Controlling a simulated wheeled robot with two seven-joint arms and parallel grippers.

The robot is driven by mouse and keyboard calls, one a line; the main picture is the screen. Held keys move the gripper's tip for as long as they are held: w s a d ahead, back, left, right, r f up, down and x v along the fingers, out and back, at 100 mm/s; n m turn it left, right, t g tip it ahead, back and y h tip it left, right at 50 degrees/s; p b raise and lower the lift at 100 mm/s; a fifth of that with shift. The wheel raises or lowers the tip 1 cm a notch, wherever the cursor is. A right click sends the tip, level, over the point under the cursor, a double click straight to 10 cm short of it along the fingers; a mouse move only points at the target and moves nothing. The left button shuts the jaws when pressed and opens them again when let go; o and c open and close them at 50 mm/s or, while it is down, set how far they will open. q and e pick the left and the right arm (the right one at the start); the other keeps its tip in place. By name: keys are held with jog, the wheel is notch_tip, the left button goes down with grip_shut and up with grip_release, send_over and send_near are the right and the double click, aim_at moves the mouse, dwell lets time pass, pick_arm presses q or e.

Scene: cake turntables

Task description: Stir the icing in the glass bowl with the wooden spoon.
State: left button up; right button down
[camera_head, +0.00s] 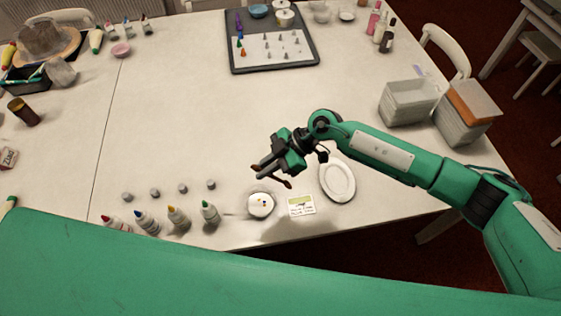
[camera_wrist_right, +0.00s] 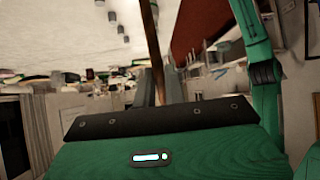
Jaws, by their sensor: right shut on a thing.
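My right gripper (camera_head: 265,174) is over the front middle of the table and is shut on the wooden spoon. The brown handle of the wooden spoon (camera_wrist_right: 152,40) shows between the fingers (camera_wrist_right: 155,88) in the right wrist view; in the head view only small brown ends show by the fingers. A small round bowl (camera_head: 251,208) with white contents and a few coloured dots, apparently the glass bowl of icing, stands on the table just below the gripper in the picture. The spoon looks apart from the bowl; its height above it is unclear. My left gripper is not in view.
An oval white plate (camera_head: 338,181) and a small card (camera_head: 301,206) are right of the bowl. Several capped bottles (camera_head: 178,218) stand to its left. The table's middle (camera_head: 190,110) is clear.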

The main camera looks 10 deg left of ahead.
jog(key=shift+a+r+m+t+y+p, duration=0.4)
jog(key=shift+m+y+p, duration=0.1)
jog(key=shift+m, duration=0.2)
jog(key=a+m+t+y+p, duration=0.1)
jog(key=m+t+p, duration=0.1)
jog(key=t, duration=0.1)
jog(key=a+f+m+t+y+p, duration=0.1)
jog(key=m+t+p, duration=0.2)
jog(key=w+f+m+t+y+p, duration=0.1)
jog(key=m+t+y+p, duration=0.1)
jog(key=m+t+p, duration=0.1)
jog(key=shift+a+t, duration=0.3)
jog(key=shift+a, duration=0.1)
jog(key=shift+f, duration=0.15)
